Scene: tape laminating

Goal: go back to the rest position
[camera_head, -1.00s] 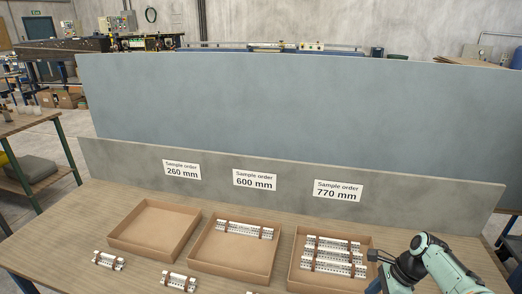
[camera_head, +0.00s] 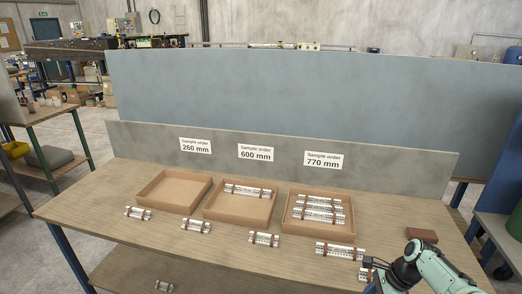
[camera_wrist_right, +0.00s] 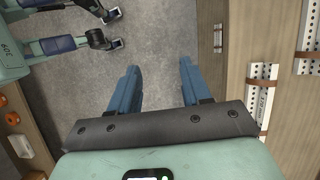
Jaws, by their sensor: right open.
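My right arm comes in at the bottom right of the head view; its gripper is below the frame edge there. In the right wrist view my right gripper (camera_wrist_right: 158,88) is open, its blue fingers apart with nothing between them, over the grey floor beside the table edge. My left gripper is not seen in the head view. Three cardboard trays stand on the table: the left one (camera_head: 172,190) is empty, the middle one (camera_head: 238,208) holds a white strip, and the right one (camera_head: 320,230) holds several strips.
Loose strips lie along the table front, such as one at the left (camera_head: 138,213) and one farther right (camera_head: 340,250). A brown block (camera_head: 422,235) lies near the table's right end. A grey panel (camera_head: 390,160) with three order labels stands behind. A shelf (camera_head: 130,272) lies below.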

